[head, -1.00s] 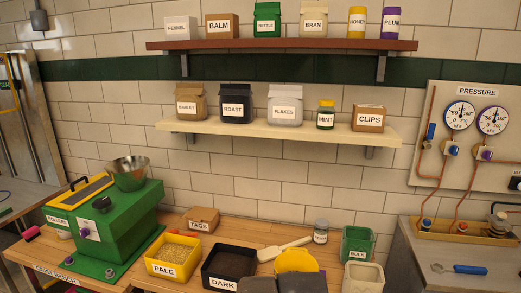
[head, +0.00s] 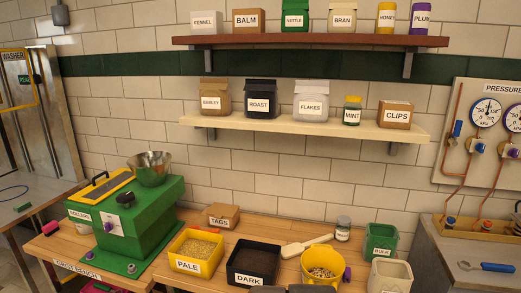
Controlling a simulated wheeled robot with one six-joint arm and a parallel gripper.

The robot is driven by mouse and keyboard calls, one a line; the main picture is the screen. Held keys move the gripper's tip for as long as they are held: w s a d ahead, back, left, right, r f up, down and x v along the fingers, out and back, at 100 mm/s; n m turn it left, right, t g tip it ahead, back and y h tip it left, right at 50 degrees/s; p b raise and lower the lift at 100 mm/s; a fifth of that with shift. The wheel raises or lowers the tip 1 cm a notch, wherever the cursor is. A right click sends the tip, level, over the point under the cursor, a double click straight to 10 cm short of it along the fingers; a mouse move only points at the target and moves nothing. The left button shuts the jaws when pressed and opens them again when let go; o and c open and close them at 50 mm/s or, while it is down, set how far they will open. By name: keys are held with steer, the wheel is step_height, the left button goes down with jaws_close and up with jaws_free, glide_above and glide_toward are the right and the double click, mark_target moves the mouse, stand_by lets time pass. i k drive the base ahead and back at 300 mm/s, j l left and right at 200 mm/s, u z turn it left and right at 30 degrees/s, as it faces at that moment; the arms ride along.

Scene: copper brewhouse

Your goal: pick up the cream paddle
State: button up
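The cream paddle (head: 307,245) lies on the wooden bench behind the black tray and the yellow bucket. Its broad end points lower left and its handle runs up to the right, close to the small MINT-sized grey-lidded jar (head: 343,228). It lies free, with nothing gripping it. My gripper cannot be made out; only dark grey parts of my own body show at the bottom edge, well in front of the paddle.
The black DARK tray (head: 254,244), yellow PALE tray (head: 214,269) and yellow bucket (head: 340,281) of grain stand in front. The green BULK bin (head: 382,234) and cream bin (head: 389,264) stand right. The TAGS box (head: 226,209) and green mill (head: 150,210) stand left.

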mark_target(289, 252)
steer(key=i+l, duration=0.15)
steer(key=i, duration=0.35)
steer(key=i+l, duration=0.2)
steer(key=i, duration=0.3)
